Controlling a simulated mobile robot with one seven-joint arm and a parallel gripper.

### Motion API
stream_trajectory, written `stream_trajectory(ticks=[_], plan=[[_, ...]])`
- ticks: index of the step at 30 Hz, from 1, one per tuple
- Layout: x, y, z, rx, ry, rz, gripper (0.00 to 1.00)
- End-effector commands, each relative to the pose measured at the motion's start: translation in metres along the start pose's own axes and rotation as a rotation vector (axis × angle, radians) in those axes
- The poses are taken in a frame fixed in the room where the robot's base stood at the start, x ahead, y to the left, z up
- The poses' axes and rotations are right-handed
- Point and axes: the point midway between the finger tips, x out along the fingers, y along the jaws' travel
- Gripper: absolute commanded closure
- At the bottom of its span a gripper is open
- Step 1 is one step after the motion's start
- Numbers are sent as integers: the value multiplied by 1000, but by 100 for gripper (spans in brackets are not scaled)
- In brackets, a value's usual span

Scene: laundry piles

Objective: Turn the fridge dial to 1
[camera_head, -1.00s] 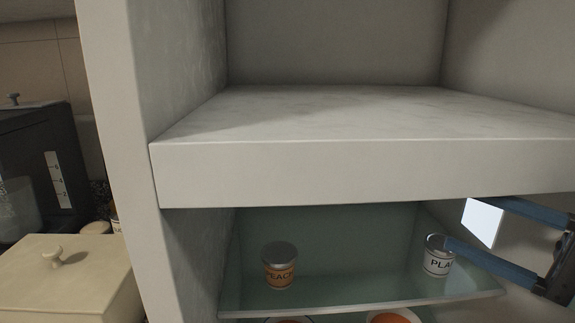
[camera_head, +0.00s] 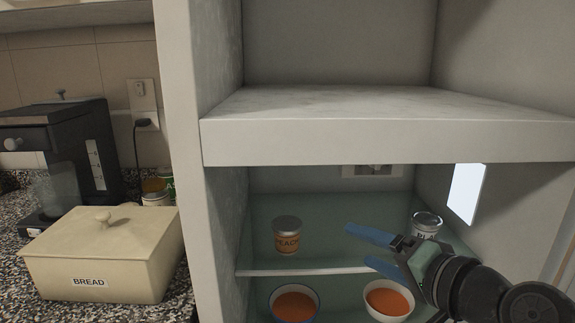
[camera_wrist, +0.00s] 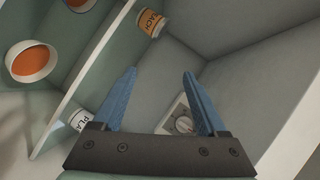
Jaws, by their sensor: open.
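The fridge dial (camera_head: 375,170) sits on a pale panel on the back wall, just under the thick shelf. Its upper part is hidden by the shelf edge in the head view, and I cannot read its setting. In the wrist view the dial (camera_wrist: 183,122) shows as a round knob on a light plate, seen between the fingers near the right one. My gripper (camera_head: 358,244) is open and empty in the lower compartment, below the dial in the picture and apart from it. Its blue fingers (camera_wrist: 160,71) are spread in the wrist view.
A glass shelf (camera_head: 260,271) holds a peach can (camera_head: 287,238) and a second can (camera_head: 425,224) beside my gripper. Bowls of orange food (camera_head: 294,303) (camera_head: 388,299) stand below. A thick white shelf (camera_head: 330,143) hangs overhead. A lit panel (camera_head: 467,193) is on the right wall.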

Motion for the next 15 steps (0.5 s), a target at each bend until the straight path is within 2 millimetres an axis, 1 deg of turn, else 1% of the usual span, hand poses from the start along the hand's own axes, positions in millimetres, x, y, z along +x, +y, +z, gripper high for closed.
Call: stream_trajectory(ticks=[1,3,6,8,11,15], plan=[[16,-5,18,-108,29,45,25],[30,-12,34,-266,91,108,25],[37,-29,54,-483,180,177,25],[37,-42,63,-603,232,208,25],[31,-64,79,-780,315,248,25],[13,-98,99,-999,434,290,25]])
